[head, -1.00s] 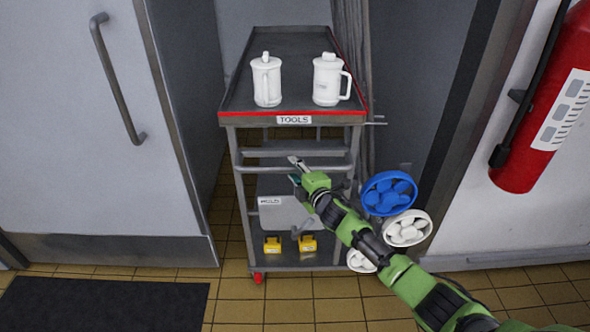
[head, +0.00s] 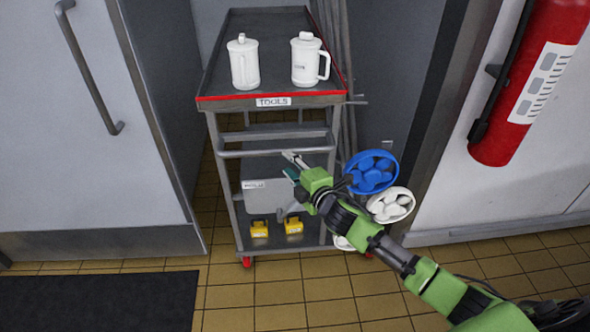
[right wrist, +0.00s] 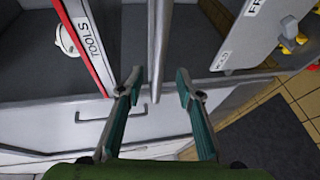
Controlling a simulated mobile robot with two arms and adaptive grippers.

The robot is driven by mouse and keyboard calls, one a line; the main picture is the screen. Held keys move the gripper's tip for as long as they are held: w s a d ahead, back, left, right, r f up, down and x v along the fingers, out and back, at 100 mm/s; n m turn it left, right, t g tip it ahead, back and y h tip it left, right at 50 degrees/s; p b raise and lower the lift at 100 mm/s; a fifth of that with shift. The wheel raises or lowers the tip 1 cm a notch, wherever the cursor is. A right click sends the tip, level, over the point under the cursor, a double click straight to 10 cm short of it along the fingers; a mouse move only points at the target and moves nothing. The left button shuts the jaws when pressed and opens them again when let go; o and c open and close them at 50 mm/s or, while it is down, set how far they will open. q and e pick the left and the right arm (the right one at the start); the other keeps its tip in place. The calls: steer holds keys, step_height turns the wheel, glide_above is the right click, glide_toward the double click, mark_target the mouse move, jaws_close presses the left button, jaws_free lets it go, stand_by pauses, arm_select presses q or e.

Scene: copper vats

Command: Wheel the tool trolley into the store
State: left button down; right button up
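The tool trolley (head: 228,85) is grey with a red front edge and a TOOLS label. It stands upright in front of me, at an opening between a door and a frame. Its front rail (head: 240,153) crosses below the top tray. My right gripper (head: 292,160) is at this rail. In the right wrist view the open fingers (right wrist: 157,92) lie either side of the rail (right wrist: 160,45), with gaps showing. Two white lidded mugs (head: 243,65) (head: 306,65) stand on the tray. My left gripper is not in view.
A grey labelled case (head: 262,200) and yellow items (head: 293,225) are on the trolley's lower shelves. Tubs of blue (head: 372,172) and white (head: 391,206) pieces are right of it. A grey door (head: 60,160) is left, a fire extinguisher (head: 545,70) right. A dark mat (head: 95,300) lies front left.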

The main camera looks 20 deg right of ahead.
steer(key=shift+v, duration=1.35)
